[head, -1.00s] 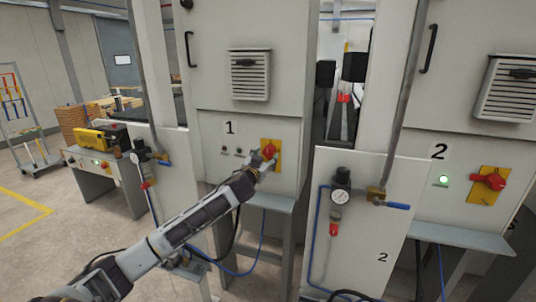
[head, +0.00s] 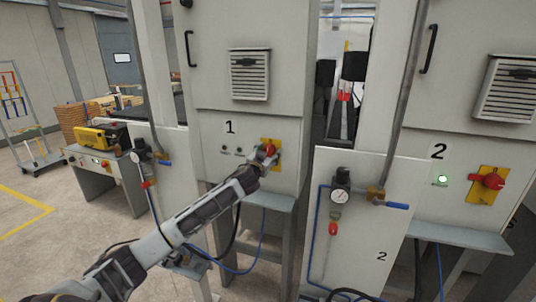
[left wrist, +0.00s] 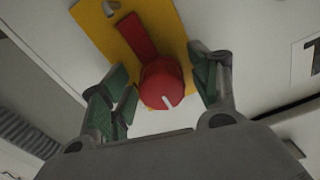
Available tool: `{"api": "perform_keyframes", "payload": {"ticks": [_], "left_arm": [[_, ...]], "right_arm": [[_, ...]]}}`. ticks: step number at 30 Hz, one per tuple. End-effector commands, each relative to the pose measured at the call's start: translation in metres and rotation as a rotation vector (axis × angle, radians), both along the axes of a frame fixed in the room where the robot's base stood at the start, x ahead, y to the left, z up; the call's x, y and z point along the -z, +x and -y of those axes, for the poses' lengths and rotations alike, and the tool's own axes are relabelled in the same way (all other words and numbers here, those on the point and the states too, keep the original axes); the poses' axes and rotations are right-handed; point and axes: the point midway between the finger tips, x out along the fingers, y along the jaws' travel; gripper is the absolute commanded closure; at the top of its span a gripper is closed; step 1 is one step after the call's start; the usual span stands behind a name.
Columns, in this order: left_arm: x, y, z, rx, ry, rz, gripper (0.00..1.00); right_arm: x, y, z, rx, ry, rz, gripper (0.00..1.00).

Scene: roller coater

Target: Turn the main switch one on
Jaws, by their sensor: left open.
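Main switch one is a red rotary knob (head: 267,147) on a yellow plate (head: 277,160), on the cabinet marked 1 in the head view. In the left wrist view the round red knob (left wrist: 162,84) with a white mark and a red bar lies on the yellow plate (left wrist: 98,22). My left gripper (head: 267,155) is at the knob. In the left wrist view its open fingers (left wrist: 165,90) stand on either side of the knob; whether they touch it I cannot tell. My right gripper is not in view.
Cabinet 2 stands at the right with a red switch (head: 490,181) and a lit green lamp (head: 443,180). A white panel with a gauge (head: 339,197) and blue-handled valve stands between the cabinets. Dark indicator spots (head: 231,149) sit left of switch one, unlit.

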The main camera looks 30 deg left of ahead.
Motion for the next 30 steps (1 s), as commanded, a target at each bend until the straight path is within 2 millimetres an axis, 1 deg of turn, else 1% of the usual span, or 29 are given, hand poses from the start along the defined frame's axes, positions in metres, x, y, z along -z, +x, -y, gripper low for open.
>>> {"api": "perform_keyframes", "payload": {"ticks": [1, 2, 8, 12, 16, 21, 26, 30], "left_arm": [[0.000, 0.000, 0.000, 0.000, 0.000, 0.000, 0.39], [0.000, 0.000, 0.000, 0.000, 0.000, 0.000, 0.41], [0.000, 0.000, 0.000, 0.000, 0.000, 0.000, 0.67], [0.000, 0.000, 0.000, 0.000, 0.000, 0.000, 0.84], [0.000, 0.000, 0.000, 0.000, 0.002, 0.000, 0.84], [0.000, 0.000, 0.000, 0.000, 0.018, -0.004, 0.84], [-0.001, 0.000, -0.001, 0.000, 0.062, -0.015, 0.84], [-0.001, 0.000, -0.001, -0.001, 0.126, -0.031, 0.84]], "right_arm": [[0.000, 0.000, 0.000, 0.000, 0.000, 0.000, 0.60], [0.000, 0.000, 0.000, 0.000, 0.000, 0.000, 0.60], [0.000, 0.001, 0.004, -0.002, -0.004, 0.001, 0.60], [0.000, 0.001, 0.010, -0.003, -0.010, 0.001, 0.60], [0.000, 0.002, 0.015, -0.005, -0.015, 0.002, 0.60], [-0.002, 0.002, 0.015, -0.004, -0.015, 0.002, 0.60], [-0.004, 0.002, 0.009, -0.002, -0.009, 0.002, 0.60], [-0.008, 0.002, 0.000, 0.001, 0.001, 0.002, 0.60]]}}
